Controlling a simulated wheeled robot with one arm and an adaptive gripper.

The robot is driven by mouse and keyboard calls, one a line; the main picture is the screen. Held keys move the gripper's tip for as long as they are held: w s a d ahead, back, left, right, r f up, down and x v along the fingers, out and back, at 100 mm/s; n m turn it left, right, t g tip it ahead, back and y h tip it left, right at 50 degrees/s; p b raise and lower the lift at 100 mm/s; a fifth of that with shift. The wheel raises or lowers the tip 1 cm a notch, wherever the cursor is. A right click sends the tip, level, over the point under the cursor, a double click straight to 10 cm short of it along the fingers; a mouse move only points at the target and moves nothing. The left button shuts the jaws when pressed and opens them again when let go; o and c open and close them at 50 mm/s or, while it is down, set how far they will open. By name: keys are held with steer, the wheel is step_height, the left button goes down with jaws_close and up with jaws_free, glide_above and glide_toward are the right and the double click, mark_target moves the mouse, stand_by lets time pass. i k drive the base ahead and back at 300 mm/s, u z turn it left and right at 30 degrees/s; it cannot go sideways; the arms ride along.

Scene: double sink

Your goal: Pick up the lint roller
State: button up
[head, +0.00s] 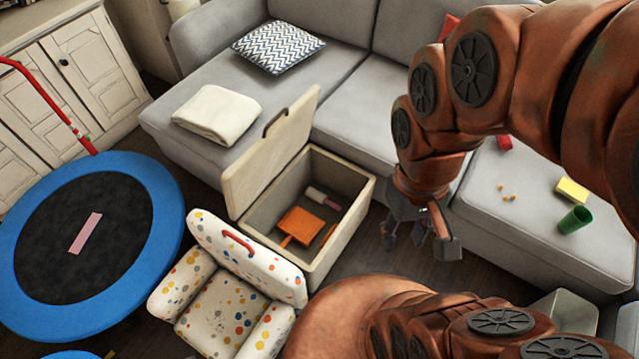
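What looks like the lint roller (322,197), a small white cylinder with a pinkish end, lies inside the open beige storage box (352,211), near its back wall. My gripper (419,243) hangs just right of the box, pointing down, above the dark floor beside the sofa. Its fingers are spread apart, and I see nothing held between them. The roller is small in view, so its details are hard to make out.
An orange object (302,226) lies in the box, whose lid (268,150) stands open. A spotted child's chair (225,310) is in front, a blue-rimmed trampoline (160,200) left. The grey sofa (350,110) is behind; a green cup (575,220) sits on its right section.

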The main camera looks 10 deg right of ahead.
mark_target(318, 197)
steer(key=z, duration=0.55)
steer(key=k, duration=1.25)
steer(key=u, duration=0.2)
steer(key=i, duration=0.9)
steer(key=u, duration=0.35)
